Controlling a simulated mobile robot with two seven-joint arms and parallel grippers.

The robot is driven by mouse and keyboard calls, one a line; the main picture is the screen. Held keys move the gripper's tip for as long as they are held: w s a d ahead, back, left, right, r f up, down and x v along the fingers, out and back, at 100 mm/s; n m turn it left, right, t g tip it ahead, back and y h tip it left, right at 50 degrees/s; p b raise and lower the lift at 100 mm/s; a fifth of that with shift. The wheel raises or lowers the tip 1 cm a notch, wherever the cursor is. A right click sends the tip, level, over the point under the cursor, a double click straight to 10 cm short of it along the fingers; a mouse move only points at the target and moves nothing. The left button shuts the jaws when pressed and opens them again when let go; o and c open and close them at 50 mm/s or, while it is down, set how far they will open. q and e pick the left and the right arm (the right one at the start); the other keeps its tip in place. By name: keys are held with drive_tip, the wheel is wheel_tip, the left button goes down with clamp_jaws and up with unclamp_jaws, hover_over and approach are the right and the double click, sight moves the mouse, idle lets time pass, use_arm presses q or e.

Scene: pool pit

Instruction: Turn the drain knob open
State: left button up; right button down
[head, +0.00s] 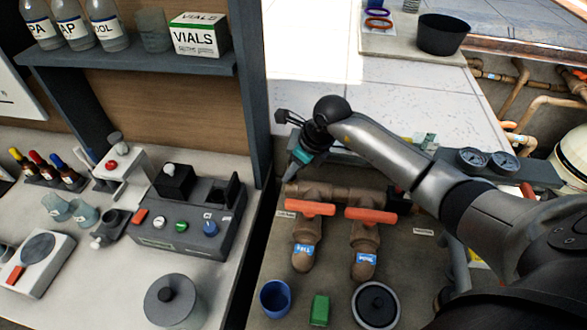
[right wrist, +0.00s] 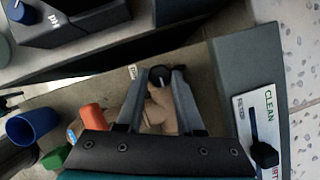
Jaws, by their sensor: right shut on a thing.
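The drain knob appears to be the small dark knob (right wrist: 160,74) at the end of the brown pipework; it sits between my fingertips in the right wrist view. My right gripper (right wrist: 161,82) is shut on it, one finger at each side. In the head view the same gripper (head: 290,174) points down at the left end of the brown pipes (head: 330,192), and its fingertips and the arm's angle hide the knob there. A small white label (head: 286,214) lies just below that spot, too small to read. My left gripper is in neither view.
Two orange valve handles (head: 312,208) (head: 371,215) stand on the pipes close by. A blue cup (head: 275,298), a green block (head: 320,310) and a round dark-lidded pot (head: 376,305) stand in front. A dark shelf post (head: 256,90) rises at the left; gauges (head: 473,157) lie right.

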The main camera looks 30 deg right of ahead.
drive_tip(key=shift+d+f+n+b, duration=0.15)
drive_tip(key=shift+n+b, duration=0.55)
drive_tip(key=shift+b, duration=0.25)
drive_tip(key=n+g+b, duration=0.1)
drive_tip(key=n+b, duration=0.2)
drive_tip(key=n+g+y+b, duration=0.1)
drive_tip(key=n+b, duration=0.2)
drive_tip(key=b, duration=0.1)
drive_tip(key=n+g+y+b, duration=0.1)
drive_tip(key=n+b, duration=0.2)
drive_tip(key=shift+w+d+n, duration=0.1)
drive_tip(key=shift+w+n, duration=0.3)
drive_tip(key=n+g+b, duration=0.1)
drive_tip(key=n+b, duration=0.1)
drive_tip(key=shift+n+g, duration=0.3)
drive_tip(key=n+g+b, duration=0.1)
drive_tip(key=n+b, duration=0.1)
drive_tip(key=shift+w+n, duration=0.15)
drive_tip(key=shift+n, duration=0.25)
drive_tip(key=shift+w+n+g+h+b, duration=0.1)
drive_tip(key=shift+n+g+h+b, duration=0.25)
drive_tip(key=shift+n, duration=0.7)
drive_tip(key=shift+n+g+h+b, duration=0.25)
drive_tip(key=shift+n+g+b, duration=0.1)
drive_tip(key=shift+n, duration=0.7)
drive_tip(key=c, duration=0.5)
unclamp_jaws()
drive_tip(key=shift+c, duration=0.2)
